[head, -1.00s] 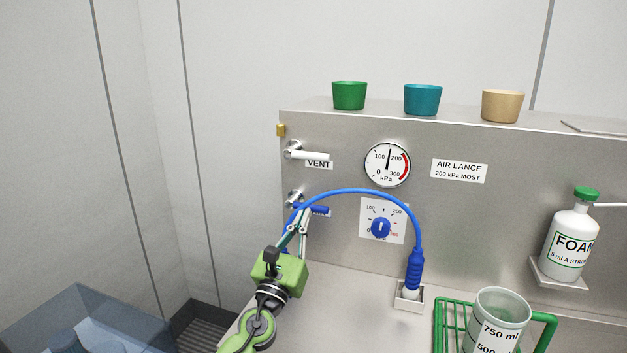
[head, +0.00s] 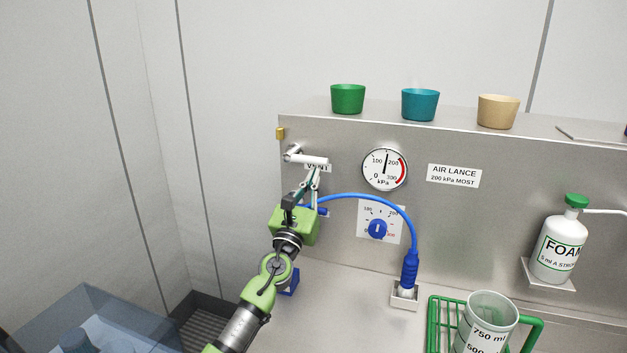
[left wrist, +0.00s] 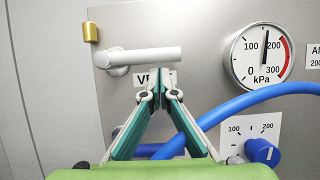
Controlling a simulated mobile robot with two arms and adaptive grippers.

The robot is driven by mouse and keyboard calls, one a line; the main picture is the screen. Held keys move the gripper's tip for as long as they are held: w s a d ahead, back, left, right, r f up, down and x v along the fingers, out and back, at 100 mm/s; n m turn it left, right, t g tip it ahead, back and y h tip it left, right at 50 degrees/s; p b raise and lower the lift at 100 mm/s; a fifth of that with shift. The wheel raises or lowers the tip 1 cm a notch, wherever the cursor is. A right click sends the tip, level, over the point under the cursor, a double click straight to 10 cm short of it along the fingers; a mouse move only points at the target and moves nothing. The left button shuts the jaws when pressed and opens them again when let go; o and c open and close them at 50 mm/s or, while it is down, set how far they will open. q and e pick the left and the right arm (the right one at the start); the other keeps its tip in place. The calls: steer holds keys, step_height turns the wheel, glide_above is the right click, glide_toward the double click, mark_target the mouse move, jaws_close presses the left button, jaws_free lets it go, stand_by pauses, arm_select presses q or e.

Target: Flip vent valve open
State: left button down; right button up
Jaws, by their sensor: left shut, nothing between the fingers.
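The vent valve's white lever (head: 307,160) lies about horizontal on the grey panel, pointing right from its round metal mount. Its VENT label (left wrist: 141,80) is partly hidden by my fingers. My left gripper (head: 315,170) is shut and empty, with its fingertips just below the lever. In the left wrist view the lever (left wrist: 150,56) runs across above the fingertips (left wrist: 160,72); I cannot tell whether they touch. The pressure gauge (head: 385,168) needle points almost straight up, just short of 200 kPa. My right gripper is not in view.
A blue hose (head: 370,200) arches right of my gripper down to a holder (head: 404,297). A blue knob (head: 377,229) sits below the gauge. A brass block (head: 280,133) is at the panel's left edge. A green rack (head: 435,325) and foam bottle (head: 556,248) stand right.

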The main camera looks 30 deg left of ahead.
arm_select(q)
steer(key=shift+r, duration=0.1)
stand_by(0.3)
steer(key=shift+r, duration=0.15)
steer(key=shift+d+r+n+p, duration=0.1)
steer(key=shift+r+n+p, duration=0.1)
steer(key=shift+n+p, duration=0.3)
